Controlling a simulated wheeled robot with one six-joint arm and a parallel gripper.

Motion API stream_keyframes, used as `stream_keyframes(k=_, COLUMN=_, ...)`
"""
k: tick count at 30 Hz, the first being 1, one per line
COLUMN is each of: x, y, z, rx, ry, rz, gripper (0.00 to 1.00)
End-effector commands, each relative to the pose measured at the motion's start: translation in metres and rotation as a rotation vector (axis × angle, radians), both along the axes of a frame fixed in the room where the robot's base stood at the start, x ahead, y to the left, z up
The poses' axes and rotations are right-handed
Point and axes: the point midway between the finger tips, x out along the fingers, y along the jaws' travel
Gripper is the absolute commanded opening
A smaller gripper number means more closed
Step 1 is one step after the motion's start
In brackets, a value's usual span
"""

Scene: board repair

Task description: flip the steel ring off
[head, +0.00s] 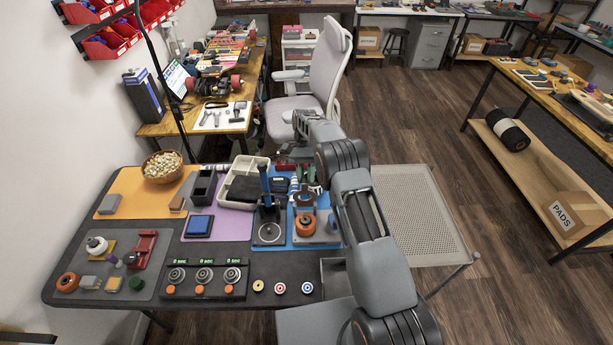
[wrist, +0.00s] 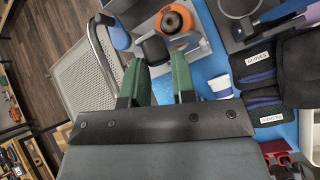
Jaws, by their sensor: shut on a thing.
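My gripper (wrist: 158,62) shows in the wrist view with two green fingers. A black block-like piece (wrist: 154,47) sits between their tips, and the fingers are shut on it. Just beyond it is an orange wheel (wrist: 180,41) with a dark, round centre on a grey fixture. A bent steel bar (wrist: 94,42) with a blue end (wrist: 118,37) stands left of the fixture. I cannot make out a separate steel ring for certain. In the head view the orange wheel (head: 304,223) sits on the blue mat, and my arm hides part of the fixture.
In the wrist view, dark pouches (wrist: 260,95) and a white cup-like piece (wrist: 221,84) lie to the right. In the head view, a cream tray (head: 244,162) and a black-based press (head: 267,234) stand left of the wheel. A perforated bench (head: 415,215) is at the right.

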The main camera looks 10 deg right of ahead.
Motion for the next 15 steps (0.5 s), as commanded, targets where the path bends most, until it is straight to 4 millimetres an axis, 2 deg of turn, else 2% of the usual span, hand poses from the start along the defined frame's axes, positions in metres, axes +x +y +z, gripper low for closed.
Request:
stream_keyframes(k=1, x=-0.0016, y=0.0051, z=-0.0101, rx=0.004, ry=0.005, rz=-0.001, gripper=0.0)
stream_keyframes(k=10, x=-0.0022, y=0.0051, z=-0.0106, rx=0.004, ry=0.007, rz=-0.001, gripper=0.0)
stream_keyframes(k=11, x=-0.0022, y=0.0051, z=-0.0106, rx=0.004, ry=0.007, rz=-0.001, gripper=0.26)
stream_keyframes(k=15, x=-0.0016, y=0.0039, z=-0.0098, rx=0.004, ry=0.004, rz=-0.003, gripper=0.39)
